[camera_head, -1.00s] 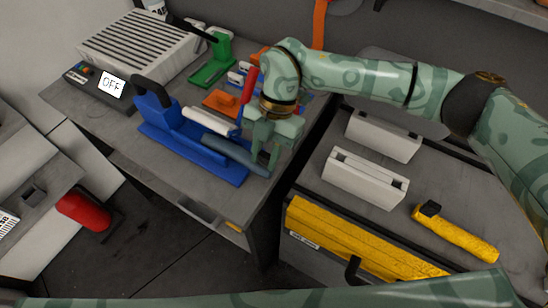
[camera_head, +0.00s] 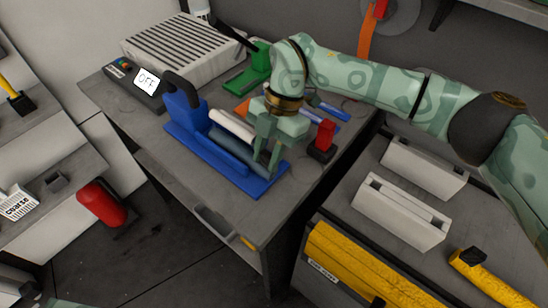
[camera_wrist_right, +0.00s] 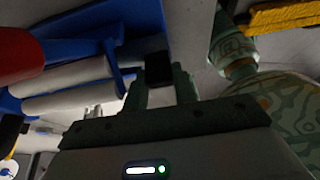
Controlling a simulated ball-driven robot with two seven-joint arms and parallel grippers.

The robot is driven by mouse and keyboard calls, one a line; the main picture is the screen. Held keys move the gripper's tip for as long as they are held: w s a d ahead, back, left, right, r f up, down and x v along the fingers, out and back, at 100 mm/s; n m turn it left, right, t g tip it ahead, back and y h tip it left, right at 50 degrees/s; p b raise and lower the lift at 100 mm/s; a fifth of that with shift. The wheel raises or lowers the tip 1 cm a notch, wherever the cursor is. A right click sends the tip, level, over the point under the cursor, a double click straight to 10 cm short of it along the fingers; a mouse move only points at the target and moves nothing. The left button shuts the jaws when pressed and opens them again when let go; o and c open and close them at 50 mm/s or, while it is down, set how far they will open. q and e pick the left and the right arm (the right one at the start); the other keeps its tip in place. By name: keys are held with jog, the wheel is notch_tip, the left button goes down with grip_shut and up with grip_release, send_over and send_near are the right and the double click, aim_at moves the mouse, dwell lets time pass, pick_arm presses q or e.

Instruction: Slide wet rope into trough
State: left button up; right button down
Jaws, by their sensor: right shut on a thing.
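I see nothing clearly recognisable as a rope, wet or dry. A blue tray-like stand (camera_head: 190,146) with a black handle (camera_head: 181,88) lies on the table, possibly the trough; I cannot be sure. A white roller (camera_head: 231,126) and a grey-blue roller (camera_head: 238,153) lie along it. My right gripper (camera_head: 267,166) is low over the stand's near right end, beside the grey-blue roller's end. In the right wrist view its fingers are closed around a small dark block (camera_wrist_right: 158,68), with the pale rollers (camera_wrist_right: 70,78) to the left. My left gripper is out of view.
A red-handled tool (camera_head: 325,137) stands right of my right gripper. A green holder (camera_head: 250,72) and a slatted white box (camera_head: 185,45) are behind. Two white slotted boxes (camera_head: 402,212) and a yellow-handled tool (camera_head: 490,278) lie on the right bench. A gap separates table and bench.

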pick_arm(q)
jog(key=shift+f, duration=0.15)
pick_arm(e)
jog(key=shift+w+a, duration=0.1)
jog(key=shift+a, duration=0.15)
jog(key=c, duration=1.1)
grip_release()
jog(key=shift+o, duration=0.2)
jog(key=shift+r, duration=0.1)
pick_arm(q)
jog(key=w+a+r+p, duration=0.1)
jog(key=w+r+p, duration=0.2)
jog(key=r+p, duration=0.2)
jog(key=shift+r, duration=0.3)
pick_arm(e)
jog(key=v, duration=0.8)
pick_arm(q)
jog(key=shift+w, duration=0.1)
